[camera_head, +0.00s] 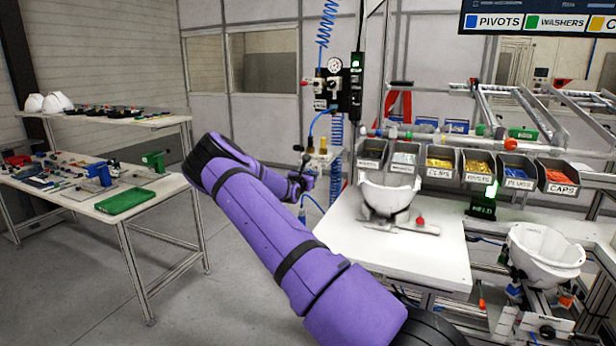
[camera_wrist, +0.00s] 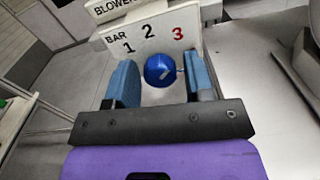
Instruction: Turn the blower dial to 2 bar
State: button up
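The blower dial (camera_wrist: 157,68) is a round blue knob in the wrist view, below a white scale plate (camera_wrist: 135,32) marked BAR with 1, 2 and a red 3. A short white mark on the knob slants up to the right, roughly toward the 3; its exact setting is hard to read. My gripper (camera_wrist: 160,62) is open, with one blue finger on each side of the knob. Gaps show between the fingers and the knob. In the head view my gripper (camera_head: 299,180) is small, beside the workbench; the dial cannot be made out there.
The workbench (camera_head: 360,250) with a white helmet shell (camera_head: 388,195) and labelled bins stands to the right. A post with a pressure gauge (camera_head: 334,65) and blue hoses rises behind my gripper. A side table (camera_head: 130,205) with tools is at the left, with clear floor between.

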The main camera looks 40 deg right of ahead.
jog(key=c, duration=0.7)
jog(key=shift+o, duration=0.2)
jog(key=shift+w+n, duration=0.1)
jog(key=shift+n, duration=4.3)
jog(key=o, duration=0.9)
jog(key=shift+o, duration=0.2)
jog(key=shift+a, duration=0.1)
